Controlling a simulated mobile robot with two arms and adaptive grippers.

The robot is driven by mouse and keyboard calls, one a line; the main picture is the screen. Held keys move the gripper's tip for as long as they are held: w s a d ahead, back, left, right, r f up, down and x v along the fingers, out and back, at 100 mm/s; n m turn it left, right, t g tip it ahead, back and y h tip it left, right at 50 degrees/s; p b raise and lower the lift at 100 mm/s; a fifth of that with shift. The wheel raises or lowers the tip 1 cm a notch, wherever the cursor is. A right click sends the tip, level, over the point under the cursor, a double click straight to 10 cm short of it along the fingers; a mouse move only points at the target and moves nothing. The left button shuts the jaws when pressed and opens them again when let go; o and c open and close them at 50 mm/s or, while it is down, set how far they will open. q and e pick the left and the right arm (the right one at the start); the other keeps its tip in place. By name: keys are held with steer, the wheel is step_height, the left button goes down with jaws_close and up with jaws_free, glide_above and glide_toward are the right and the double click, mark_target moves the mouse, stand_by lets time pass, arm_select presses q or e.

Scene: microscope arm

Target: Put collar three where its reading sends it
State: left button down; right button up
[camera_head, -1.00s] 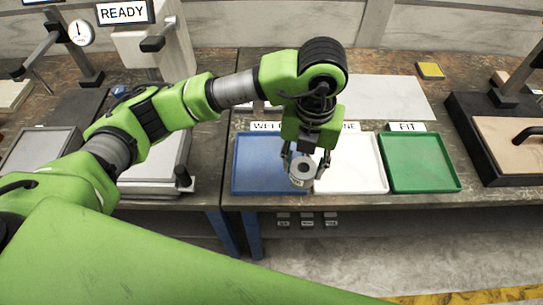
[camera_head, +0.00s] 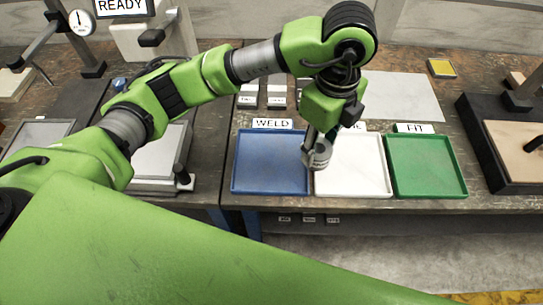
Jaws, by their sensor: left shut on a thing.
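My left gripper (camera_head: 322,140) is shut on a grey metal collar (camera_head: 321,155). It holds the collar over the left edge of the white tray (camera_head: 352,180), by the border with the blue tray. I cannot tell how high above the tray the collar is. The blue tray (camera_head: 270,165) has a WELD label (camera_head: 272,124) behind it. The green tray (camera_head: 427,167) has a FIT label (camera_head: 415,128). The white tray's label is mostly hidden by my gripper; only its last letters show. All three trays look empty. My right gripper is not in view.
Several small grey blocks (camera_head: 248,93) with labels stand behind the WELD label. A black fixture with a tan plate (camera_head: 519,150) is at the right. A dial gauge (camera_head: 82,22) and a READY display (camera_head: 122,7) are at the back left. A yellow pad (camera_head: 441,68) lies at the back.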

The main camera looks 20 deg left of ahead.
arm_select(q)
steer(key=a+f, duration=0.2)
steer(key=a, duration=0.1)
steer(key=a+f+p, duration=0.1)
steer(key=a+f, duration=0.2)
steer(key=a+f+p, duration=0.1)
steer(key=a+f, duration=0.1)
steer(key=a, duration=0.1)
steer(key=shift+a+f, duration=0.15)
steer(key=shift+a, duration=0.2)
steer(key=f+p, duration=0.1)
steer(key=a+f+p, duration=0.1)
steer(key=f, duration=0.1)
steer(key=shift+f, duration=0.25)
steer(key=shift+d+f, duration=0.1)
steer(key=shift+f, duration=0.1)
